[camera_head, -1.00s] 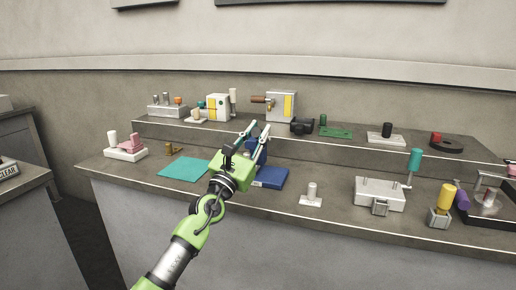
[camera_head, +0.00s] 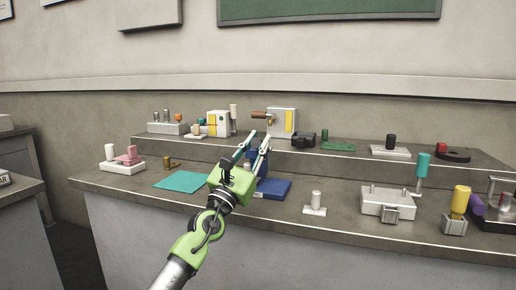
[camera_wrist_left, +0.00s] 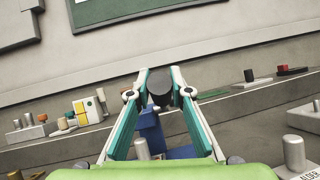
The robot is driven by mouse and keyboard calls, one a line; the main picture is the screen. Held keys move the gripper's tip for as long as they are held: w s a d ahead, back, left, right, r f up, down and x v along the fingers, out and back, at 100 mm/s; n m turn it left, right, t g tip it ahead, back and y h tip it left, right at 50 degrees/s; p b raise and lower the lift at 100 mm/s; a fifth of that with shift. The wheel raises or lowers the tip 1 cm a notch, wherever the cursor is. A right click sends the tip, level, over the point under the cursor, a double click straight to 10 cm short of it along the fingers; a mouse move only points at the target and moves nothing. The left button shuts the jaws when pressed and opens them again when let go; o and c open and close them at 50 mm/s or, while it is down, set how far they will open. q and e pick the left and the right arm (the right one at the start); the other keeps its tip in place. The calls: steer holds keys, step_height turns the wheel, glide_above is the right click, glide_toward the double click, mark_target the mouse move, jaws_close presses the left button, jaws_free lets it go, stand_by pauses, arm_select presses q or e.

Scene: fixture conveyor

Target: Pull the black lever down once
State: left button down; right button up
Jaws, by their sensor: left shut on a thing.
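The black lever's dark round handle (camera_wrist_left: 160,87) shows in the left wrist view between the two fingertips. Below it stands a blue post (camera_wrist_left: 151,127) on a flat blue base (camera_head: 272,188), at the middle of the counter in the head view. My left gripper (camera_head: 259,139), green with teal-and-white fingers, reaches over the blue post. It is shut on the dark handle, with a finger on each side, as the left wrist view (camera_wrist_left: 160,88) shows. The fingers and gripper body hide most of the lever in the head view. My right gripper is not in view.
A grey block with a teal handle (camera_head: 423,166) and a yellow-handled block (camera_head: 460,201) stand to the right. A small white-grey peg (camera_head: 316,199) is nearer. A teal mat (camera_head: 181,180) lies left. Several devices line the raised shelf behind.

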arm_select(q)
steer(key=shift+f, duration=0.35)
steer(key=c, duration=2)
jaws_free()
steer(key=shift+o, duration=0.9)
steer(key=shift+r, duration=0.15)
steer(key=shift+s, duration=0.1)
steer(key=v, duration=1.2)
